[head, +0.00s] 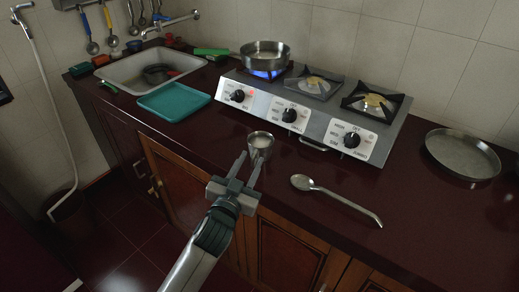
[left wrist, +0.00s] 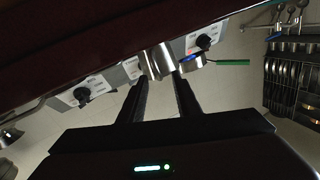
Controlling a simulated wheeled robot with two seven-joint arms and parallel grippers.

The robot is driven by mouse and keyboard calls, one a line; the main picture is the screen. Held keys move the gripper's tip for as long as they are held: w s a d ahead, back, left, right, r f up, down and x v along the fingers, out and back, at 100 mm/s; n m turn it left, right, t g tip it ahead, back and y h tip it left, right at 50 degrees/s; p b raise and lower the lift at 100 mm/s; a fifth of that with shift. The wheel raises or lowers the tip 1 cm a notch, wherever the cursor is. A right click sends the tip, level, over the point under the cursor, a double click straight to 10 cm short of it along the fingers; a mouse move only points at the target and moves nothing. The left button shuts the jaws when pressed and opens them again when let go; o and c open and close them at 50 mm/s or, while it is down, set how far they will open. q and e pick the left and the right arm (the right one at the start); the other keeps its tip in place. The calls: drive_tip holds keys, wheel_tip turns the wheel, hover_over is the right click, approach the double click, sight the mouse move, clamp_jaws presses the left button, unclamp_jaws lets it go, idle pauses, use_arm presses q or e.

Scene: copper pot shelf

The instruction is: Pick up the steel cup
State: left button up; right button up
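The steel cup (head: 261,142) stands upright on the dark red counter, near its front edge and in front of the stove. My left gripper (head: 252,160) reaches in from the front with its two fingers apart, pointing at the cup. In the left wrist view the cup (left wrist: 158,62) shows just beyond and between the two open fingertips (left wrist: 157,78). I cannot tell whether a finger touches it. My right gripper is in neither view.
A three-burner stove (head: 318,112) stands behind the cup, with a steel pan (head: 265,54) over a blue flame. A spoon (head: 335,198) lies to the right, a steel plate (head: 462,154) farther right. A teal tray (head: 174,101) and sink (head: 122,69) are at left.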

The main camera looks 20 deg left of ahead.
use_arm(q)
drive_tip(key=shift+w, duration=0.75)
drive_tip(key=shift+c, duration=0.5)
clamp_jaws()
